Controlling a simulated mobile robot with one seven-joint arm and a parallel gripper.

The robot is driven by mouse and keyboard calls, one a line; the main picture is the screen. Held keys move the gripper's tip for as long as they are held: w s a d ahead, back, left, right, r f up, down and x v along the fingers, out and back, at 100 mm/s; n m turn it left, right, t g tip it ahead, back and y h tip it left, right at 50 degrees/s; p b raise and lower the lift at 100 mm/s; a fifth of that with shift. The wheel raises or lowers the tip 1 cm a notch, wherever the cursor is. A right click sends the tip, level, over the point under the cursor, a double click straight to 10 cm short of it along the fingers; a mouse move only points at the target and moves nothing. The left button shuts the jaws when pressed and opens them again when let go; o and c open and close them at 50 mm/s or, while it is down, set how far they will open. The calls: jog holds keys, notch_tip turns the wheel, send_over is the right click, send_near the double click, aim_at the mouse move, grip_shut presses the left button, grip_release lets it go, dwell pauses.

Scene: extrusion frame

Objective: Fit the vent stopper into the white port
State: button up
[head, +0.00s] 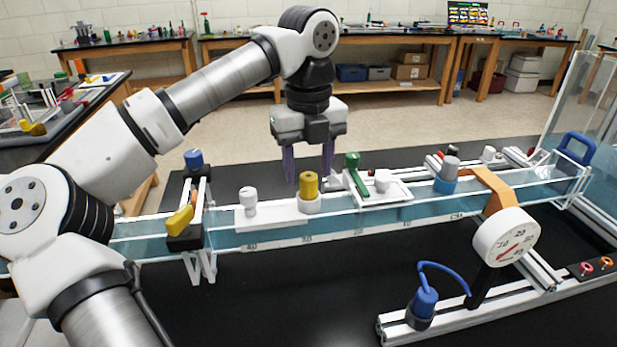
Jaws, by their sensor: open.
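A yellow ribbed stopper (309,184), which looks like the vent stopper, stands upright in a white round port (310,206) on the clear rail. How deep it sits in the port cannot be told. My gripper (308,172) points down with its two purple fingers spread apart. The fingertips show to the left and right of the stopper's top, with gaps on both sides and no visible contact. Whether they are level with the stopper or behind it is unclear. A grey stopper (449,166) stands in a blue port (446,185) farther right.
A white knob (248,199) stands left of the white port. A green-handled valve (353,168) and a white fitting (382,180) stand close on its right. A dial gauge (505,238) rises in front of the rail. The black bench top (300,300) in front is mostly clear.

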aim_at(308, 176)
notch_tip(308, 176, up, 9)
jog(key=shift+r, duration=0.15)
jog(key=shift+s, duration=0.1)
dwell(0.3)
